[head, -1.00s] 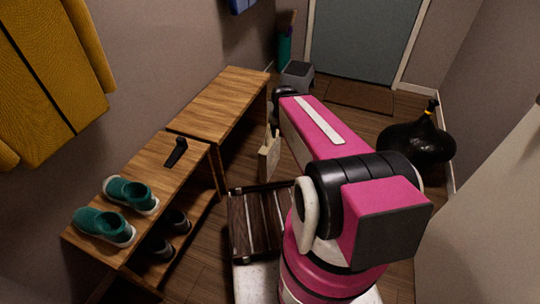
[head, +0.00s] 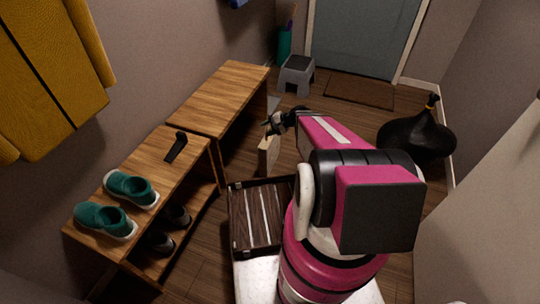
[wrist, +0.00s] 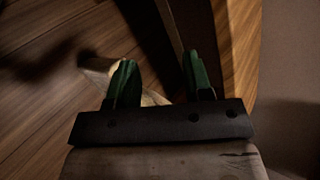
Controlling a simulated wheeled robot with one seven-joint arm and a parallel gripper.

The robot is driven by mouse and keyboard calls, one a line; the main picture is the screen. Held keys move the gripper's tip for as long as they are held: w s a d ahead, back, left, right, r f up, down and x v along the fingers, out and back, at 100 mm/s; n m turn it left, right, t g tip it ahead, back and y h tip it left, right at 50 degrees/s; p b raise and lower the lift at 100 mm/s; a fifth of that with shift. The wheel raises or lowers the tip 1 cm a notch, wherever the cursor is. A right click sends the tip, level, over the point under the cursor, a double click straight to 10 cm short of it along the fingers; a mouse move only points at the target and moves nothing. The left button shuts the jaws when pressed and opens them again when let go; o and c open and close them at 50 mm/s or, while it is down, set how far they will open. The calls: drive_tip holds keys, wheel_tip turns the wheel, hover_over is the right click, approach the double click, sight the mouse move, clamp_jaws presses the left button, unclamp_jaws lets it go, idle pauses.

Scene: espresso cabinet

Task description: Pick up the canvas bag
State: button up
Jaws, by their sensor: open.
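The beige canvas bag (head: 268,157) stands on the floor beside the far bench, partly hidden by my arm. My gripper (head: 270,127) is just above its top in the head view. In the wrist view, my open gripper (wrist: 161,76) shows two green fingers with a gap between them. A pale part of the bag (wrist: 97,68) shows beyond and beside the left finger. I cannot tell whether the fingers touch it.
Two wooden benches (head: 222,98) line the left wall, with green shoes (head: 130,188) on the near one. A dark slatted crate (head: 256,218) lies in front of me. A grey step stool (head: 297,74) and a black sack (head: 415,140) stand farther back.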

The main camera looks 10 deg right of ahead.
drive_tip(key=w+d+f+m+t+y, duration=0.1)
drive_tip(key=w+d+f+m+t, duration=0.8)
drive_tip(key=w+d+m+t, duration=0.15)
drive_tip(key=x, duration=1)
drive_tip(key=shift+w, duration=0.1)
drive_tip(key=shift+r, duration=0.1)
clamp_jaws()
